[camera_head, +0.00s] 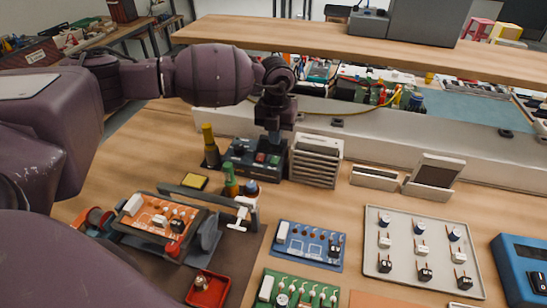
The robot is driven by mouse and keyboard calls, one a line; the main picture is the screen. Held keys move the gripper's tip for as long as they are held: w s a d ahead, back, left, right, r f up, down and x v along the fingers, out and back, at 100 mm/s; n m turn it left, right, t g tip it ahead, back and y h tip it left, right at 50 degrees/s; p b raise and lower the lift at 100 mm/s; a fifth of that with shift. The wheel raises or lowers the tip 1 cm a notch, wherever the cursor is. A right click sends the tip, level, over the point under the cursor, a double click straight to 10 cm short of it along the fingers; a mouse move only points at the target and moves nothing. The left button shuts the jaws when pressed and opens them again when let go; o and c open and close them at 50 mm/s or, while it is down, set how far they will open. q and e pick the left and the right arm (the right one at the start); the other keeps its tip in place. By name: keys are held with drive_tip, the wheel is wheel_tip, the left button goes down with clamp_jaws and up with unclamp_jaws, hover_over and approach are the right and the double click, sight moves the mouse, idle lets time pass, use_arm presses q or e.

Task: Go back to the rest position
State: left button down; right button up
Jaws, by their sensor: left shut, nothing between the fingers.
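My left arm comes in from the left, its large dark links filling the left side. My left gripper (274,130) points down over the back of the workbench (130,165). It is shut, with nothing seen between its fingers. Its tips are in front of or just above a dark box with coloured buttons (243,162); I cannot tell whether they touch it. A grey slatted block (316,160) stands just to the right of the gripper. My right gripper is not in view.
An orange circuit board in a holder (158,222), a red tray (208,289), a blue board (311,245), a green board (297,291) and a pale component tray (420,250) cover the front. Bottles (210,145) stand left of the gripper. A wooden shelf (340,43) crosses behind.

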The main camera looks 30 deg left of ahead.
use_arm(q)
drive_tip(key=shift+r, duration=0.5)
drive_tip(key=shift+r+p, duration=0.2)
drive_tip(key=shift+p, duration=0.1)
